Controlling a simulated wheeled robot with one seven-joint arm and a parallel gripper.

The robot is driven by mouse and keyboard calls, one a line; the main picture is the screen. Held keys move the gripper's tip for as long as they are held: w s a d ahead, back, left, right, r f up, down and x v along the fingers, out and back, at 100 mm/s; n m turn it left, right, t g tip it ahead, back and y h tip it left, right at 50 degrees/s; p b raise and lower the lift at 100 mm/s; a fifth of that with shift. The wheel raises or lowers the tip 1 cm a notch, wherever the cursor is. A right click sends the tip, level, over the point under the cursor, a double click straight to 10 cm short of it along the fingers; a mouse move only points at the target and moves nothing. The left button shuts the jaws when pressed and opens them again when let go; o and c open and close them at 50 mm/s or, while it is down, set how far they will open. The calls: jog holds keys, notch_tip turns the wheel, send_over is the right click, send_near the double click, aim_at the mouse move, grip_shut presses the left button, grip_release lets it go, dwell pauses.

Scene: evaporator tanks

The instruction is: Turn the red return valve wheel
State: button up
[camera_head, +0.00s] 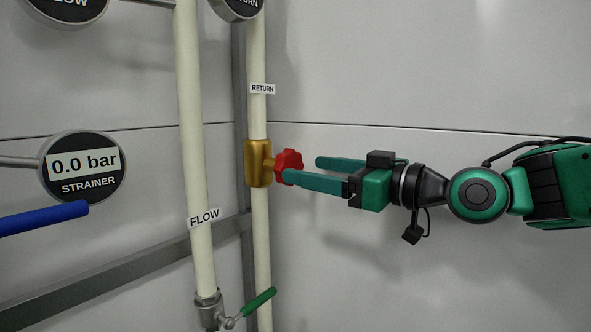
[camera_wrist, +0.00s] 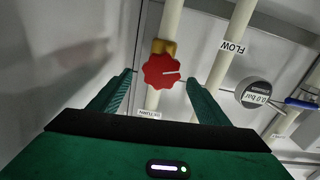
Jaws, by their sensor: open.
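The red return valve wheel (camera_head: 288,166) sits on a short stem at the right of a brass valve body (camera_head: 257,163) on the pipe labelled RETURN. My gripper (camera_head: 302,171) is open and comes in from the right, its fingers pointing at the wheel. In the head view the near fingertip overlaps the wheel's right edge; I cannot tell whether they touch. In the wrist view the red wheel (camera_wrist: 162,71) shows a pale line from its middle to its right edge. It lies between and beyond the two open fingertips (camera_wrist: 160,80), with gaps on both sides.
The FLOW pipe (camera_head: 190,150) runs left of the return pipe, with a green-handled valve (camera_head: 258,303) low down. A strainer gauge (camera_head: 83,168) reading 0.0 bar and a blue handle (camera_head: 45,218) are at the left. A wall stands close behind my arm.

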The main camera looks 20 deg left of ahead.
aim_at(294, 167)
jog(key=shift+x, duration=2.8)
jog(key=shift+s, duration=0.1)
jog(key=shift+c, duration=0.3)
jog(key=c, duration=1)
